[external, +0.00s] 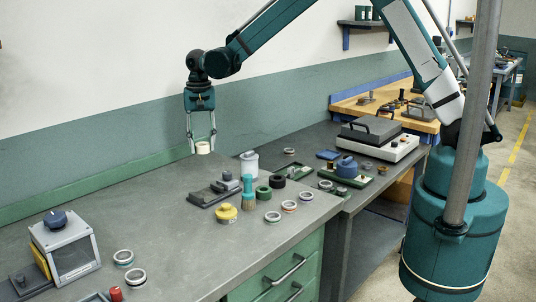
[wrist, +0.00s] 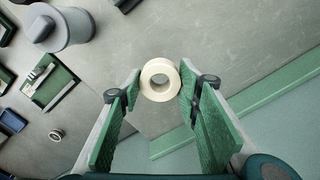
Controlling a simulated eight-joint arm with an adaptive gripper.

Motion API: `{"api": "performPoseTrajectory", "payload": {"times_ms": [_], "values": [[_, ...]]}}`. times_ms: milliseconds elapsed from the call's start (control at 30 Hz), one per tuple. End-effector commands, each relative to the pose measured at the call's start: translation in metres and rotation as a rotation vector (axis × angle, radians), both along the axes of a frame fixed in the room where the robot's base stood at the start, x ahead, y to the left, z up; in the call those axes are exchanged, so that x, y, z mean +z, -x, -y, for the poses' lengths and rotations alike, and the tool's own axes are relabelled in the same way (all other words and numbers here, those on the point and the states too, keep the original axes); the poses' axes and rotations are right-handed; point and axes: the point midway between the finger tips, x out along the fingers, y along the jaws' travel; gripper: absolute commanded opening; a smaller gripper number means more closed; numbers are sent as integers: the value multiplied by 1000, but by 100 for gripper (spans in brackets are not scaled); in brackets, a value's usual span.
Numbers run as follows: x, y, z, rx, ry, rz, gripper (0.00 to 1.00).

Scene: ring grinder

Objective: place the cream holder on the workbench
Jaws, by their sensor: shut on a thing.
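The cream holder (external: 203,148) is a small cream ring with a hole through it. In the wrist view the cream holder (wrist: 160,80) sits between the fingertips, with its hole facing the camera. My gripper (external: 202,146) is shut on it. In the wrist view my gripper (wrist: 158,85) has one green-padded finger on each side of the ring. The workbench (external: 165,205) is a grey top with green drawers below. The holder is over the back part of the bench near the wall; I cannot tell whether it touches the surface.
A grey boxed device (external: 66,250) is at front left. The bench between is clear.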

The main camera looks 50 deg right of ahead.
Motion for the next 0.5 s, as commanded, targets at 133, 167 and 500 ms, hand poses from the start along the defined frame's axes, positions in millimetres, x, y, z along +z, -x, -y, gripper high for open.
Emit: {"api": "performPoseTrajectory", "payload": {"times_ms": [133, 167, 500], "values": [[-21, -1, 0, 0, 0, 0, 21], [-25, 0, 0, 0, 0, 0, 21], [-51, 0, 0, 0, 0, 0, 21]]}}
